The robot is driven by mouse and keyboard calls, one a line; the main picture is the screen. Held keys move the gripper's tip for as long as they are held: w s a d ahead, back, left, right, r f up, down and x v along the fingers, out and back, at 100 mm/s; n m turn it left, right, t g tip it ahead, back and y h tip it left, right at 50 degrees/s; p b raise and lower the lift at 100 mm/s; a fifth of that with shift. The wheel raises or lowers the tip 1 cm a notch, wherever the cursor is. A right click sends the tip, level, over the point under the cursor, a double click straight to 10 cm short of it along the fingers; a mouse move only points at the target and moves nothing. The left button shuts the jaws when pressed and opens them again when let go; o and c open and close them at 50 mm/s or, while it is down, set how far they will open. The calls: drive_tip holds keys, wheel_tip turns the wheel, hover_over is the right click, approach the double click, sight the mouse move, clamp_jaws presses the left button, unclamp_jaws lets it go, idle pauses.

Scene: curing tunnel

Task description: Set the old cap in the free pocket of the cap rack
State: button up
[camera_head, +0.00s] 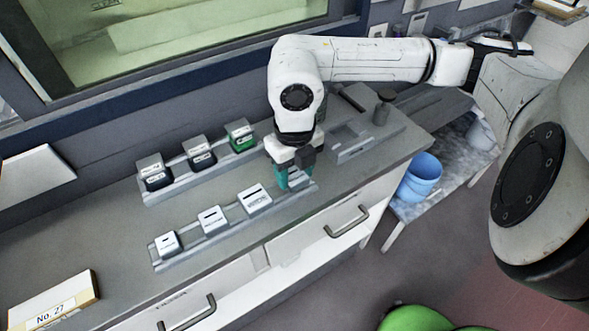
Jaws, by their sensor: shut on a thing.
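The front rack (188,252), a long grey rail on the counter, holds a row of white caps: one at its left end (167,244), one in the middle (212,220) and a larger one to the right (255,200). I take this rail to be the cap rack. I cannot tell whether that thing touches the rail.
Behind is a second rail (184,186) with two black blocks (155,172) (201,153) and a green block (241,136). A grey fixture (352,143) and a dark knob (382,108) stand right of my gripper. A box marked No. 27 (52,308) lies front left; a blue bucket (420,177) stands right.

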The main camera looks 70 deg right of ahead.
drive_tip(key=shift+f+b, duration=0.45)
drive_tip(key=o, duration=1.2)
drive_tip(key=shift+o, duration=0.2)
drive_tip(key=shift+r, duration=0.1)
wheel_tip(320, 180, up, 11)
drive_tip(key=shift+b, duration=0.4)
